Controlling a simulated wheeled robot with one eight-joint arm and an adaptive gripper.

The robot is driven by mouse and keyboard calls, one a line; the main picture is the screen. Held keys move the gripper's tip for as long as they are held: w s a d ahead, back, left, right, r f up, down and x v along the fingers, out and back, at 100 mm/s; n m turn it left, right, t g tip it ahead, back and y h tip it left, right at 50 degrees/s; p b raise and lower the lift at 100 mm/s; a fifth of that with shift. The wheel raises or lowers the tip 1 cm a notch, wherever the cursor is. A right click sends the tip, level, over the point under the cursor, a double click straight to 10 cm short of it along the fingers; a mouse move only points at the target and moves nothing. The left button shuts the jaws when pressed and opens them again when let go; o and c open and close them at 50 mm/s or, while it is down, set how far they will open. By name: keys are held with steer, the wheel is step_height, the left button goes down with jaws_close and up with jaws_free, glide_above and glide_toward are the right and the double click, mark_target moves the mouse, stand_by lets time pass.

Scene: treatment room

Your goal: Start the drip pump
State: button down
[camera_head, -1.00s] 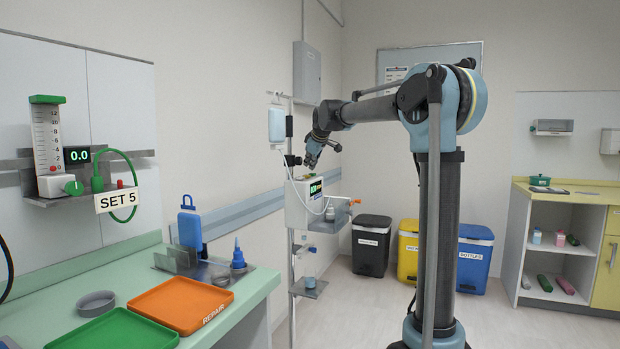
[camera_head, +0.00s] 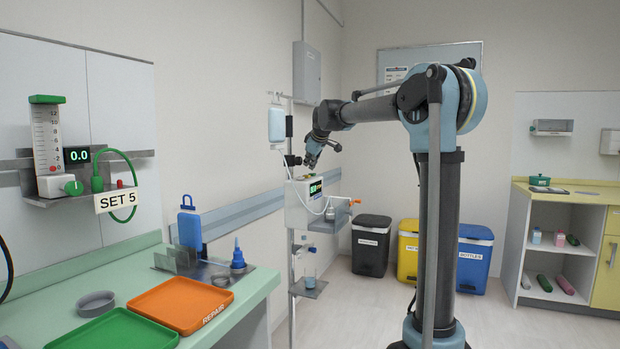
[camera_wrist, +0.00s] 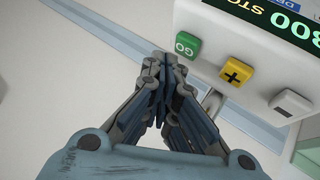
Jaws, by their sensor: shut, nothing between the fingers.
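The drip pump (camera_head: 298,207) is a white box on a pole by the back wall, with a lit green display. In the wrist view its front shows a green GO button (camera_wrist: 187,45), a yellow plus button (camera_wrist: 234,73) and a grey minus button (camera_wrist: 290,103). The display (camera_wrist: 285,22) is cut off at the top; digits and "STO" can be read. My gripper (camera_wrist: 163,66) is shut and empty, its fingertips just left of and below the GO button in the picture. I cannot tell whether they touch it. In the head view my gripper (camera_head: 311,161) is above the pump.
A pale blue drip bag (camera_head: 276,124) hangs above the pump, with a thin tube. A clear vessel (camera_head: 309,279) stands on a low shelf of the pole. Bins (camera_head: 371,246) stand behind. The bench (camera_head: 245,300) with trays is at left, a shelf unit at right.

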steer(key=shift+s+f, duration=0.1)
steer(key=shift+f, duration=0.1)
steer(key=shift+s+f, duration=0.15)
steer(key=shift+f, duration=0.45)
stand_by(1.0)
steer(key=shift+r, duration=0.1)
stand_by(0.3)
steer(key=shift+r, duration=0.75)
steer(key=shift+r, duration=2.55)
